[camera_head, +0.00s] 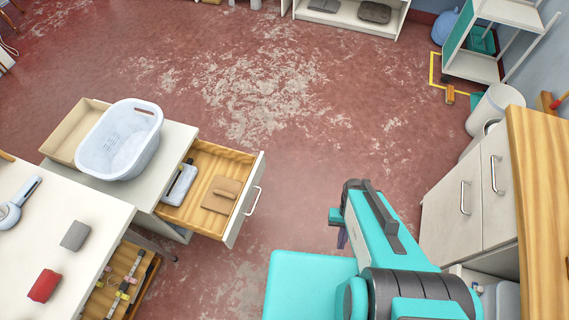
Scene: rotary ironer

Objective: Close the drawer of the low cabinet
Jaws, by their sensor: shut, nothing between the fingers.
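The low cabinet (180,138) stands at the left with a pale top. Its drawer (246,204) is pulled out to the right, showing a wooden inside and a white front with a metal bar handle (253,200). A brown folded cloth (222,194) and a grey-white item (180,184) lie in the drawer. My gripper (342,239) shows only as a small dark tip below my teal arm. It is shut and empty, to the right of the drawer front and apart from it. My arm hides most of it.
A white basket (118,140) and a beige tray (66,140) sit on the cabinet. A white table (50,210) is at the front left, with an open tool drawer (120,285) beneath. A wood-topped counter (540,170) stands right. The red floor between is clear.

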